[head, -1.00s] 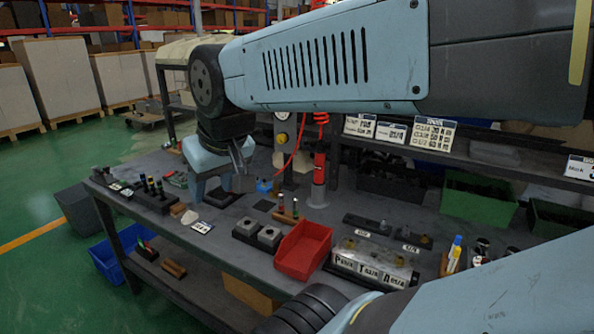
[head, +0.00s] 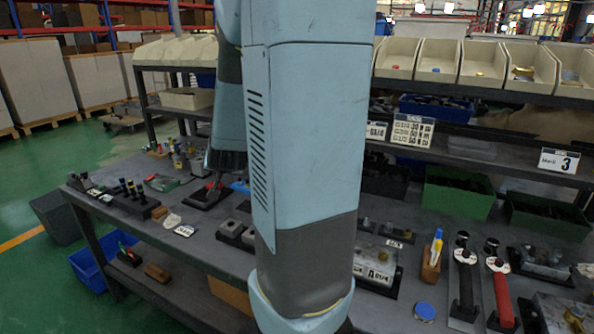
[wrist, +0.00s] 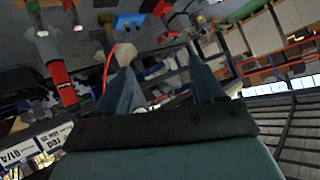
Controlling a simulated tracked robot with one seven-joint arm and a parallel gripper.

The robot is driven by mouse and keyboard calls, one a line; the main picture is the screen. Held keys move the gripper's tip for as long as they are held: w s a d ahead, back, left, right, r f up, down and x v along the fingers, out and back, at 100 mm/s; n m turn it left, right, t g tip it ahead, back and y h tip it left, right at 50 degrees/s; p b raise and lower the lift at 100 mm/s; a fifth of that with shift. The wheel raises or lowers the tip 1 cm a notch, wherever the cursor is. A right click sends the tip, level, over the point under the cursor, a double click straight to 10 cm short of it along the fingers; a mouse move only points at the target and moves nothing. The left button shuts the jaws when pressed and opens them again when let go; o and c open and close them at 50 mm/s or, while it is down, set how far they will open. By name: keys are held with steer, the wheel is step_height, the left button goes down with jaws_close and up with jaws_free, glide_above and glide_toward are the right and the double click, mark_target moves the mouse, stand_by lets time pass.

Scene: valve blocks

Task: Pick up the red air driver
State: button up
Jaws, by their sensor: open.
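The red air driver (wrist: 62,84) shows in the wrist view at the left, outside my fingers, with a thin red hose (wrist: 106,72) beside it. In the head view my arm hides it. My gripper (wrist: 165,82) is open, with its two blue-grey fingers spread and nothing held between them. In the head view my wrist hangs over the left part of the workbench (head: 120,235); the fingertips are hard to make out there.
Cream bins (head: 437,60) line the upper shelf. Green bins (head: 458,195) stand at the back right. Dark sockets (head: 130,190) crowd the left end. My arm hides the bench middle.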

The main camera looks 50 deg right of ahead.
steer(key=s+d+f+m+g+h, duration=0.1)
steer(key=s+d+f+h, duration=0.1)
steer(key=d+h, duration=0.35)
steer(key=s+d+f+m+g+h, duration=0.1)
steer(key=s+d+f+m+h, duration=0.1)
steer(key=d, duration=0.6)
steer(key=s+d+f+m+g+h, duration=0.1)
steer(key=s+d+f+h, duration=0.25)
steer(key=d, duration=0.35)
steer(key=w+x, duration=0.1)
steer(key=x, duration=1.2)
steer(key=shift+w+r+h, duration=0.2)
steer(key=shift+r+h, duration=0.1)
steer(key=shift+r, duration=0.35)
steer(key=shift+d, duration=0.1)
steer(key=shift+c, duration=0.3)
jaws_close()
